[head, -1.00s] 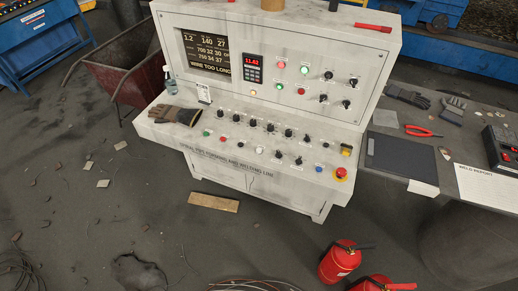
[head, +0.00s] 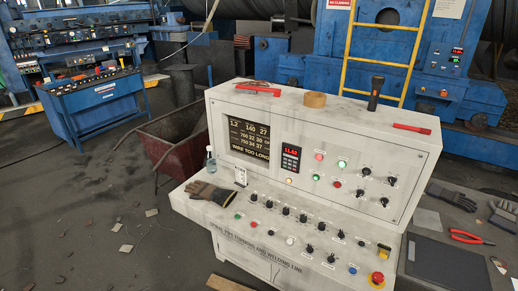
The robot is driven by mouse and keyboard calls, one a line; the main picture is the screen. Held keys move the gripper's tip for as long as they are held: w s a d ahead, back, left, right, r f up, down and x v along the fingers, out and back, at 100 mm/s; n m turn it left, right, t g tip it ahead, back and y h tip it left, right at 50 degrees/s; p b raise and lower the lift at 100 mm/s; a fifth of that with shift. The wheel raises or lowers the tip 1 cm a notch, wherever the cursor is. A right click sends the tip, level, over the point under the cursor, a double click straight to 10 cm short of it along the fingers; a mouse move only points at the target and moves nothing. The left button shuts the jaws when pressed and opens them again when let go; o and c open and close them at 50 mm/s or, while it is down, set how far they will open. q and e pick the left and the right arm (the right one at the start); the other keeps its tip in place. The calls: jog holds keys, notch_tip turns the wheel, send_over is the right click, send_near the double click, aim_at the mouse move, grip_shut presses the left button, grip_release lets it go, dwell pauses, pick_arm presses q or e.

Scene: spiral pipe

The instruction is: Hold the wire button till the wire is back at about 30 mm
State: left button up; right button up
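The white control console (head: 222,221) stands in the middle of the head view, with rows of knobs and coloured buttons on its sloped panel and upright face. Its dark display (head: 249,141) shows several numbers and the words "WIRE TOO LONG". A small red-digit readout (head: 291,158) sits right of the display. Button labels are too small to read, so I cannot tell which one is the wire button. The wire itself cannot be made out. Neither of my grippers is in view.
Work gloves (head: 209,193) and a bottle (head: 210,159) lie and stand on the console's left end. A red emergency stop (head: 377,278) is at its right end. A rusty cart (head: 173,140) is left. A side table with red pliers (head: 466,237) is right. Blue machinery with a yellow ladder (head: 419,40) stands behind.

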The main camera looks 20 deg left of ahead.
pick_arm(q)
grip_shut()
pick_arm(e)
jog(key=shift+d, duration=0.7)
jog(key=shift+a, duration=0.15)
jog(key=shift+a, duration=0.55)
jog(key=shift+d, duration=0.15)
